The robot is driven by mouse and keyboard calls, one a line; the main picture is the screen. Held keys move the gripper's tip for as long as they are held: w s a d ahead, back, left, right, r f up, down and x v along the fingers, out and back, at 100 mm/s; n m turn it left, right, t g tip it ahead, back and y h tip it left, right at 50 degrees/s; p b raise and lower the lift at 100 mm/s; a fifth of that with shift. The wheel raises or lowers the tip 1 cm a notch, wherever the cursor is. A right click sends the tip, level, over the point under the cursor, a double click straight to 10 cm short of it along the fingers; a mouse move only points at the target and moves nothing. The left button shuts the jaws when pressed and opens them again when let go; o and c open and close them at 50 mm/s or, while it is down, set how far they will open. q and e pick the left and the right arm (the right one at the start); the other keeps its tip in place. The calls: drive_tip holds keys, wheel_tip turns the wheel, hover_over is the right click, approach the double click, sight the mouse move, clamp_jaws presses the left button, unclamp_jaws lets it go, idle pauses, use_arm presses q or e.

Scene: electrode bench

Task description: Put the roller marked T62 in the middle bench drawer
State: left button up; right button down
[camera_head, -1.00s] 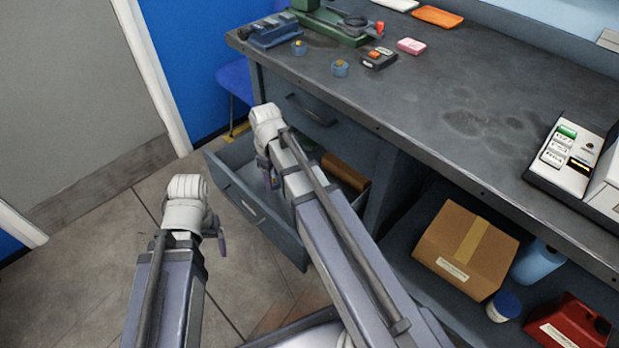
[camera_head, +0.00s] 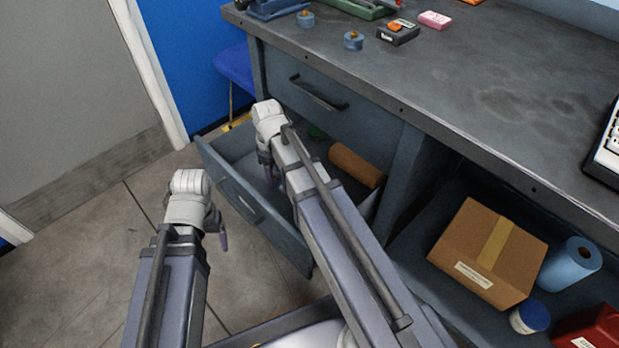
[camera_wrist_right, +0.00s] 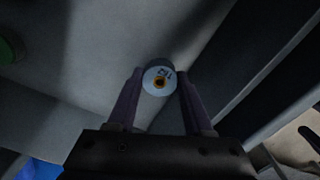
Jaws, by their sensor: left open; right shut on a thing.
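The open bench drawer (camera_head: 240,200), below a shut upper drawer (camera_head: 318,92), is pulled out to the left. My right gripper (camera_head: 268,172) is over this drawer's interior, its fingers mostly hidden by my wrist. In the right wrist view my right gripper (camera_wrist_right: 158,92) is shut on a small pale roller (camera_wrist_right: 158,76) with a yellow-and-dark centre. Dark writing on its end face is upside down and too small to read surely. The pale drawer floor lies beyond it; contact is unclear. My left gripper (camera_head: 222,232) is open and empty, outside the drawer front.
A brown cylinder (camera_head: 356,164) lies in the drawer's right part, and a green item (camera_wrist_right: 10,46) is also inside. A cardboard box (camera_head: 488,252), blue roll (camera_head: 570,266) and white jar (camera_head: 530,316) stand on the lower shelf. The floor left of the drawer is clear.

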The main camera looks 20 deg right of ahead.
sight(279, 202)
drive_tip(key=shift+f+b, duration=4.85)
drive_tip(key=shift+f, duration=0.1)
drive_tip(key=shift+f, duration=0.25)
drive_tip(key=shift+c, duration=1.5)
unclamp_jaws()
drive_tip(key=shift+r, duration=0.1)
drive_tip(key=shift+r, duration=0.1)
wheel_tip(279, 202, up, 12)
drive_tip(key=p, duration=1.2)
drive_tip(key=shift+r, duration=0.1)
